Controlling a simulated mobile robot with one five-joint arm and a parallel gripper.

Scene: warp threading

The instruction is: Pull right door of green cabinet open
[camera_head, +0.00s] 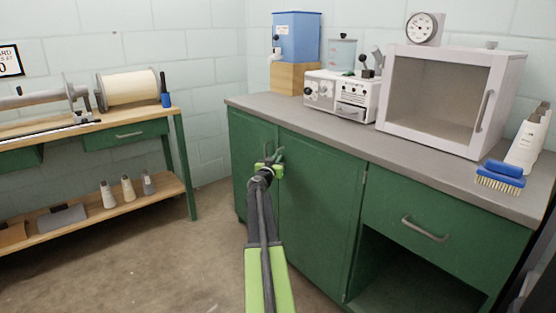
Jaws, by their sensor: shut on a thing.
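The green cabinet (400,200) stands under a grey countertop. Its right door (320,195) is a flat green panel that looks closed or nearly so, flush with the front. The left door (246,160) is beside it and also looks closed. My gripper (273,160) is at the upper left edge of the right door, near the seam between the doors. It is shut on what appears to be the right door's handle, which the jaws mostly hide. My arm reaches up from the bottom middle.
A drawer with a grey handle (425,229) is to the right, over an open dark bay. The countertop (340,133) holds a blue container (297,36), a white machine (340,95), a glass-fronted box (450,95) and a blue brush (500,177). A wooden bench (150,121) stands left; the floor between is clear.

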